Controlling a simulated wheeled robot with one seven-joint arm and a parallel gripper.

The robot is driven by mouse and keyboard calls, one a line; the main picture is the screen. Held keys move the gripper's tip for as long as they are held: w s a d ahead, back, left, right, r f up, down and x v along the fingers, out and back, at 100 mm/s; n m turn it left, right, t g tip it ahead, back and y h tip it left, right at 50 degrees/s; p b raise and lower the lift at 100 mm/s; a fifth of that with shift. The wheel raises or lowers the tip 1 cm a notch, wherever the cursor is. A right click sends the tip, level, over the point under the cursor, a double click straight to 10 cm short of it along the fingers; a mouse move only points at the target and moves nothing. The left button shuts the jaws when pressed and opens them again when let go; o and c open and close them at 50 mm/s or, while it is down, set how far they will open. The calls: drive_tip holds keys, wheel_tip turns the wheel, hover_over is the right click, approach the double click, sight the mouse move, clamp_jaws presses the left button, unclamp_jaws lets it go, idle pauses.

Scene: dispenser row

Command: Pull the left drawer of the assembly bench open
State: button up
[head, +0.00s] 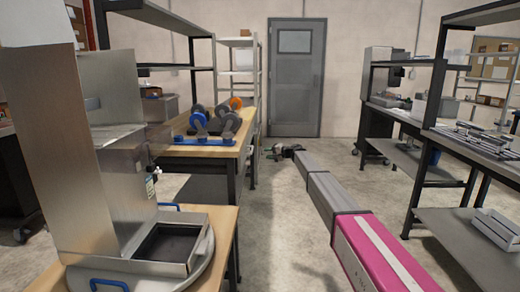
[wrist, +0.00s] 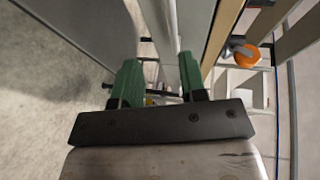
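A wooden-topped bench (head: 228,140) with dark legs stands left of centre in the head view, tape dispensers on its top. I cannot tell for sure that it is the assembly bench, and no drawer front or handle can be made out clearly in the head view. My gripper (head: 274,151) is low over the aisle, right of this bench and apart from it. In the wrist view my gripper (wrist: 158,82) has its two green fingers spread, with nothing clearly held between them. A pale grey bar (wrist: 190,66) shows beyond the right finger; whether they touch is unclear.
Several tape dispensers (head: 215,121) stand on the bench. A metal machine with a round base (head: 205,255) fills the near left. A shelved workbench (head: 445,180) stands on the right.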

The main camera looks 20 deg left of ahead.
sight(252, 150)
drive_tip(key=x, duration=0.4)
drive_tip(key=w+r+x, duration=0.1)
drive_tip(key=x, duration=0.7)
drive_tip(key=shift+w+r, duration=0.3)
drive_tip(key=shift+w, duration=0.05)
drive_tip(key=shift+d, duration=0.1)
clamp_jaws()
